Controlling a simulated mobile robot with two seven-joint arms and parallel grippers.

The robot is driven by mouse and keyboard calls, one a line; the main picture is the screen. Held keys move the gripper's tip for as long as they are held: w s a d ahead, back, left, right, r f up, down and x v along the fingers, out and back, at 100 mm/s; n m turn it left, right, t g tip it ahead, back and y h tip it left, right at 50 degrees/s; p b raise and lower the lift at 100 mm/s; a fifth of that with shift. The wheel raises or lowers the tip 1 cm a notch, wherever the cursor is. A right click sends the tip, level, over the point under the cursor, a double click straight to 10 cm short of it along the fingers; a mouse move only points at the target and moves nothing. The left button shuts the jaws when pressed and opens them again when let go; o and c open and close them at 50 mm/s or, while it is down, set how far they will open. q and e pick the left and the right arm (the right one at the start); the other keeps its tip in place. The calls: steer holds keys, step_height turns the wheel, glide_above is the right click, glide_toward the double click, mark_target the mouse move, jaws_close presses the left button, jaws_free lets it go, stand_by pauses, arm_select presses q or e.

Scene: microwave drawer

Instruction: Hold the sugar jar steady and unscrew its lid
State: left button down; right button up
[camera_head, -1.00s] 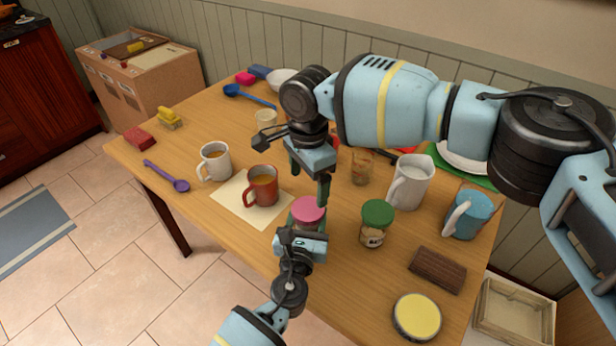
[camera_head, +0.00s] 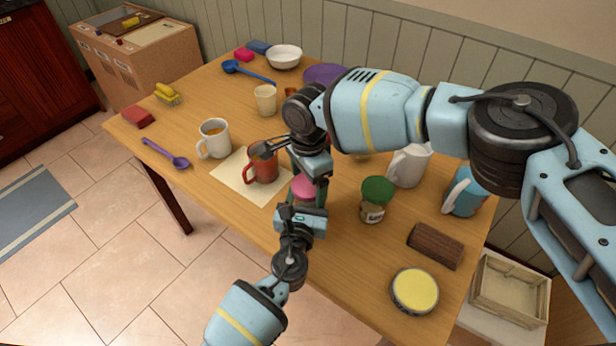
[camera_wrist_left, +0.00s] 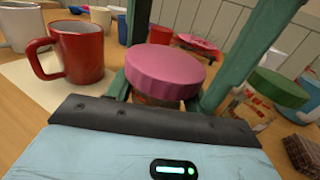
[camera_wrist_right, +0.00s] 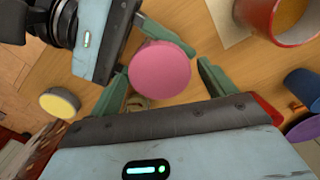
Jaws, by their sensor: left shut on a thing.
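The jar with a pink lid (camera_head: 303,188) stands near the table's front edge, its body mostly hidden. The pink lid shows clearly in the left wrist view (camera_wrist_left: 164,72) and the right wrist view (camera_wrist_right: 160,68), seated on top. My left gripper (camera_wrist_left: 158,98) is shut on the jar's body, just under the lid. My right gripper (camera_wrist_right: 165,82) is above the jar, pointing down. Its fingers are apart, one on each side of the lid, and gaps show beside it. No label on this jar can be read.
A jar with a green lid (camera_head: 377,190) stands just right. A red mug (camera_head: 262,168) stands on a paper sheet close to the left, beside a white mug (camera_head: 213,140). A brown block (camera_head: 435,246) and a yellow-topped tin (camera_head: 415,290) are at the front right.

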steer(key=c, duration=1)
steer(key=shift+s+a+f+n, duration=0.1)
steer(key=shift+s+a+n, duration=0.35)
steer(key=shift+n, duration=0.55)
arm_select(q)
steer(key=shift+d, duration=0.1)
arm_select(e)
steer(key=n, duration=0.4)
steer(key=shift+w+d, duration=0.2)
steer(key=shift+w, duration=0.1)
steer(key=shift+c, duration=0.2)
steer(key=n, duration=1)
steer(key=shift+n, duration=0.3)
steer(key=n, duration=0.3)
steer(key=shift+d+r, duration=0.1)
steer(key=shift+r, duration=0.1)
steer(key=n, duration=2.5)
steer(key=shift+n, duration=0.4)
steer(key=n, duration=0.3)
steer(key=shift+r, duration=0.1)
steer(key=n, duration=0.6)
